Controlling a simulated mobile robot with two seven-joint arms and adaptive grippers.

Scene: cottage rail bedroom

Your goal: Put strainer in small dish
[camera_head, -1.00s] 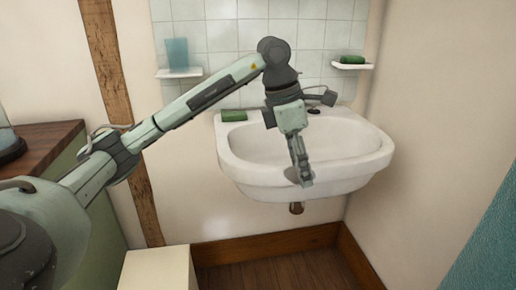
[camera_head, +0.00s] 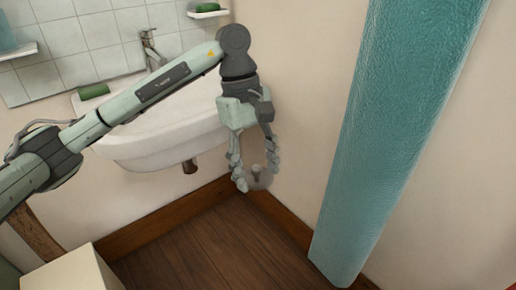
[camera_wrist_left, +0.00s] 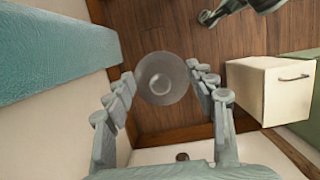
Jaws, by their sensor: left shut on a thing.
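My left gripper (camera_head: 254,184) is shut on a grey, round, bowl-shaped strainer (camera_head: 262,178), held in the air right of the basin, above the floor corner. In the left wrist view the strainer (camera_wrist_left: 162,78) sits between the tips of my left gripper (camera_wrist_left: 162,85), its round face toward the camera. I cannot clearly make out a small dish. A small white wall ledge (camera_head: 216,14) at the top holds a green bar. At the wrist view's top edge is a part of my own body, perhaps my right gripper (camera_wrist_left: 206,17); its jaws are unclear.
A white basin (camera_head: 150,152) with a tap (camera_head: 150,40) and a green bar (camera_head: 93,91) is on the left. A teal hanging panel (camera_head: 390,130) stands at right. A pale cabinet (camera_head: 68,272) is at lower left. The wooden floor (camera_head: 215,235) between is clear.

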